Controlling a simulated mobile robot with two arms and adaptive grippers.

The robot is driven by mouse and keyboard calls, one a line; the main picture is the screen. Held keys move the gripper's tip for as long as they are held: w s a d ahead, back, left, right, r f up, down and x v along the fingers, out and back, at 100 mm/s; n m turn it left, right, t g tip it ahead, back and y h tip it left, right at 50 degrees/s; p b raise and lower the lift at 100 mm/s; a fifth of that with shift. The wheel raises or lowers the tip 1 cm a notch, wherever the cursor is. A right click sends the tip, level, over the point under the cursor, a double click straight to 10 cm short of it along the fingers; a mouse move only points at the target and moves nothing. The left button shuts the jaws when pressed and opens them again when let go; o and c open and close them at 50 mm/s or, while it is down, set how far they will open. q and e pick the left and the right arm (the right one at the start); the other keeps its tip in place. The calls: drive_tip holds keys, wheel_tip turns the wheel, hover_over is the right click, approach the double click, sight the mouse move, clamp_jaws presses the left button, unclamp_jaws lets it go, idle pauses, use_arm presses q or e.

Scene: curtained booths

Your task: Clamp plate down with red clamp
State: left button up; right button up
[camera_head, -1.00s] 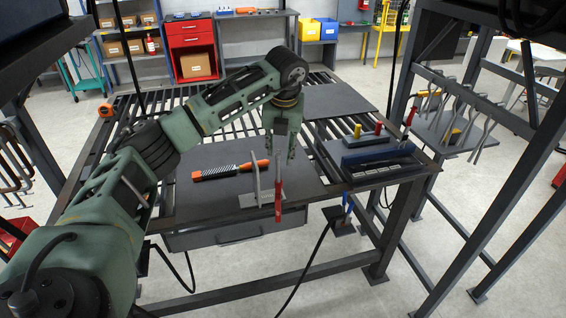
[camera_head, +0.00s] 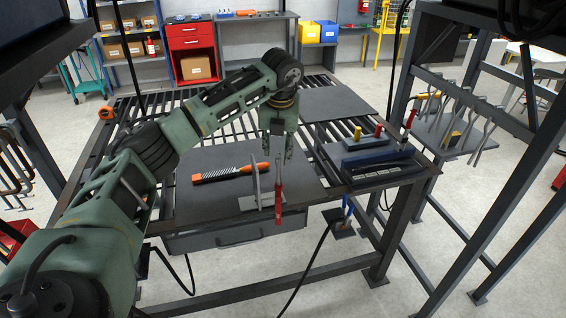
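The red clamp (camera_head: 278,190) hangs upright at the front edge of the workbench, with its red part reaching below the bench top. A thin grey upright bar (camera_head: 256,186) stands just left of it; I cannot tell whether it belongs to the clamp. A dark flat plate (camera_head: 215,197) lies at the front of the bench, behind the clamp. My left gripper (camera_head: 277,157) points down over the plate and appears shut on the top of the clamp. Its fingertips partly hide the grip. Contact between clamp and plate is unclear. My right gripper is not in view.
An orange-handled file (camera_head: 229,173) lies on the plate. A dark blue block holder (camera_head: 376,159) with coloured handles stands on the right. Another dark plate (camera_head: 337,103) lies on the slats behind. A rack of hanging clamps (camera_head: 463,128) stands at the right.

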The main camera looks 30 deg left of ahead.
sight(277, 158)
use_arm(q)
drive_tip(key=shift+b+x, duration=0.75)
drive_tip(key=shift+x, duration=0.75)
drive_tip(key=shift+c, duration=0.6)
clamp_jaws()
